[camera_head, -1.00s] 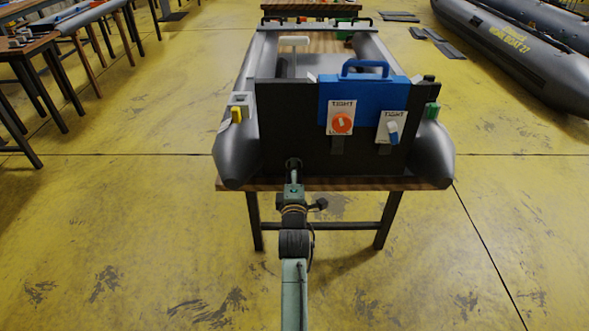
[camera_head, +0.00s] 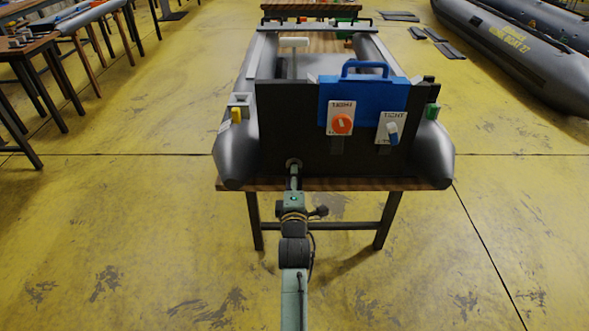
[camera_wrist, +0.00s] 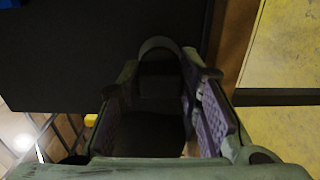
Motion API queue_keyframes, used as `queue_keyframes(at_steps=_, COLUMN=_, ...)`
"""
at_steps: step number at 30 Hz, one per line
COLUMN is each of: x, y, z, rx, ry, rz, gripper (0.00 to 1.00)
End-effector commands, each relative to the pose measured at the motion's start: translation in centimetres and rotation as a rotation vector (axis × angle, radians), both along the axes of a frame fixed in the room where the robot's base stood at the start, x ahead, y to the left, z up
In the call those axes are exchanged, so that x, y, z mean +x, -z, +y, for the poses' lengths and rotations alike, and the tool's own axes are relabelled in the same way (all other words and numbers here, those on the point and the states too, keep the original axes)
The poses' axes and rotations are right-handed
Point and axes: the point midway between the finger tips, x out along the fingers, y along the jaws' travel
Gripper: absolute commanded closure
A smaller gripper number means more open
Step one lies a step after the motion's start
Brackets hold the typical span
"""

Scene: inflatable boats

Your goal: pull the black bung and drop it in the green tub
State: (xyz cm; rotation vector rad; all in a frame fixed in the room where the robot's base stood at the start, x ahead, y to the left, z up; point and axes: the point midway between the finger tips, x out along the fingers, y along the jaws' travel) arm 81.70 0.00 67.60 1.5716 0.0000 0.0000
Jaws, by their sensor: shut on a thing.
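My gripper (camera_head: 293,178) is low at the left part of the boat's dark transom (camera_head: 275,125), in line with a round drain fitting (camera_head: 293,162). The wrist view shows my two fingers with purple pads (camera_wrist: 162,100) shut on the black bung (camera_wrist: 160,125), a dark shape between them. A grey-green ring arches just beyond the fingertips against the dark board. I cannot tell how far the bung is out of the fitting. A small green thing (camera_head: 347,36) shows at the far end; whether it is the green tub is unclear.
The grey boat (camera_head: 432,150) rests on a wooden table (camera_head: 330,184). Two white plates with an orange knob (camera_head: 342,124) and a blue-and-white knob (camera_head: 392,131) are on the transom, near a blue handled piece (camera_head: 362,92).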

Motion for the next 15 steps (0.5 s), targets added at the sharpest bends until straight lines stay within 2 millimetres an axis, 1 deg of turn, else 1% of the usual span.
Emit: queue_keyframes(at_steps=15, x=-2.1, y=0.0, z=0.0, rx=-0.001, ry=0.000, rz=0.000, gripper=1.00)
